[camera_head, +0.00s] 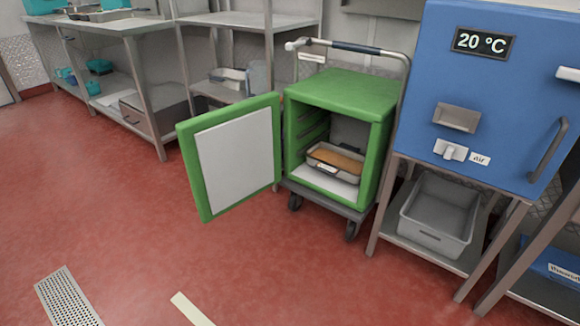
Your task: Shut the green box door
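The green box (346,92) stands on a wheeled trolley in the middle of the head view. Its door (236,155), green-framed with a pale grey inner panel, hangs wide open to the left, hinged at the box's left front edge. Inside the box, a metal tray (318,172) with brown contents sits near the bottom, and shelf rails line the left wall. Neither of my grippers shows in this view.
The trolley's handle (350,46) rises behind the box. A blue cabinet (480,95) reading 20 °C stands close on the right, above a grey bin (438,215). Steel tables (130,25) line the back left. The red floor (240,265) in front is clear.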

